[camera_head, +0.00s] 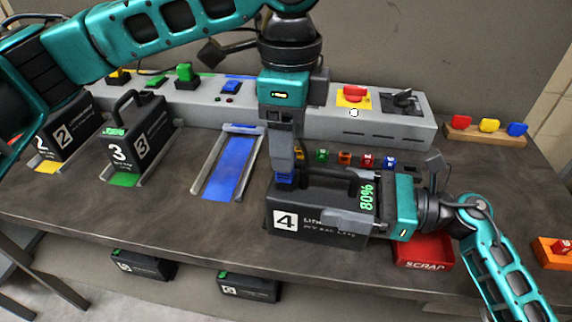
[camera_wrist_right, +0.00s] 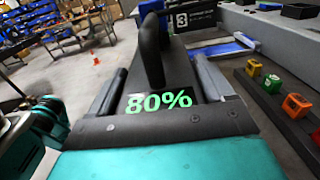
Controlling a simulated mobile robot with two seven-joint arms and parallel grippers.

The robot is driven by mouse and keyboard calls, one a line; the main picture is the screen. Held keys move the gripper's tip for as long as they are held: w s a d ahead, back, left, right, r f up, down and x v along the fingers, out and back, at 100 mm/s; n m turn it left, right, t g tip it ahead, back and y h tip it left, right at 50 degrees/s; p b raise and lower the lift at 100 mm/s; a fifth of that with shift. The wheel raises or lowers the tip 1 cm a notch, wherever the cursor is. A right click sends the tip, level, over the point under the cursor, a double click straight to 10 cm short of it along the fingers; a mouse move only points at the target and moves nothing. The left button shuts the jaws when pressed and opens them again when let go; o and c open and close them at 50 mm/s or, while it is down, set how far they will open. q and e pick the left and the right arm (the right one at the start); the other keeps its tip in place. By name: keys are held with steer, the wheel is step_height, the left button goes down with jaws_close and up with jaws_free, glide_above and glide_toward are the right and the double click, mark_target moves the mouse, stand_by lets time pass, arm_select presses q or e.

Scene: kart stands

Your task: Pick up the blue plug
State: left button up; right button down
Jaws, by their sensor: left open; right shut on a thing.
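A blue plug (camera_head: 286,178) shows right at the tips of my left gripper (camera_head: 284,168), which points down at the left end of the battery marked 4 (camera_head: 318,222). The left jaws are open; whether they surround the plug or sit just above it is hard to tell. My right gripper (camera_head: 360,203) is shut on the right end of battery 4, which shows a green 80% label. In the right wrist view the battery's end with that label (camera_wrist_right: 158,102) and its dark handle stand between the fingers. Part of the plug is hidden by the left gripper.
An empty blue bay (camera_head: 232,166) lies left of battery 4. Battery 3 (camera_head: 140,141) stands further left, before the grey console (camera_head: 385,128). Several small coloured blocks (camera_head: 344,158) sit behind battery 4. A red SCRAP bin (camera_head: 424,254) is below the right gripper.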

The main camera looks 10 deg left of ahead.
arm_select(q)
steer(key=f, duration=0.4)
steer(key=shift+a+f, duration=0.15)
steer(key=shift+a, duration=0.1)
steer(key=shift+c, duration=0.3)
steer(key=c, duration=1)
step_height(320, 180, up, 10)
steer(key=shift+r, duration=0.1)
arm_select(e)
jaws_free()
